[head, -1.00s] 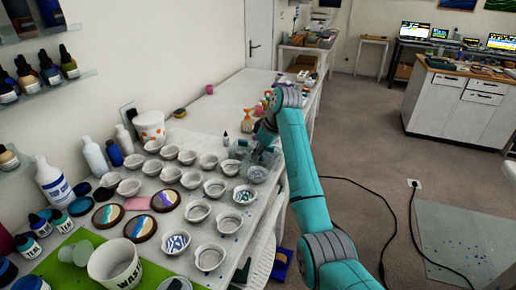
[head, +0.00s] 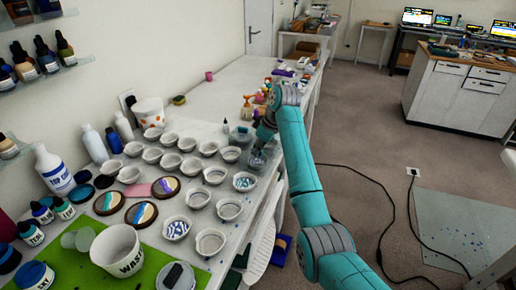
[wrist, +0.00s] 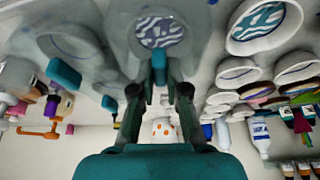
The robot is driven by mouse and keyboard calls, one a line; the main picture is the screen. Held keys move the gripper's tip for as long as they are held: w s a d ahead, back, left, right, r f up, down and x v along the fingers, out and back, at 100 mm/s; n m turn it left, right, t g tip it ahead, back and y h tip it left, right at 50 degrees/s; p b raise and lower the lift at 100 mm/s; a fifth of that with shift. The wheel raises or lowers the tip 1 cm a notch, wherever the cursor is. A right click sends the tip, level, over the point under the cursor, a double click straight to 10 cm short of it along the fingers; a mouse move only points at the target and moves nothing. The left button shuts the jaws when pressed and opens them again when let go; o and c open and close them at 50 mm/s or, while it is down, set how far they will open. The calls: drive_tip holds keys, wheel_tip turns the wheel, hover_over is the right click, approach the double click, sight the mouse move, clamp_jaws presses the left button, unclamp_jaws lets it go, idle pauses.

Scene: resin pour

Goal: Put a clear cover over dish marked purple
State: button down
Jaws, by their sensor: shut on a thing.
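My gripper (wrist: 160,95) is shut on the teal knob (wrist: 159,66) of a clear cover (wrist: 125,28) in the wrist view. More clear covers (head: 241,136) with teal knobs stand just to the left of the gripper.
An uncovered teal-patterned dish (head: 244,182) is beside it. Several white dishes stand in rows to the left, with patterned coasters (head: 141,213) and a waste cup (head: 117,250). Small bottles (head: 247,107) stand behind the gripper.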

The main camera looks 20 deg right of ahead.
drive_tip(key=shift+f, duration=0.15)
idle(0.4)
drive_tip(key=c, duration=1.1)
unclamp_jaws()
drive_tip(key=v, duration=0.7)
drive_tip(key=shift+r, duration=0.25)
drive_tip(key=shift+s, duration=0.15)
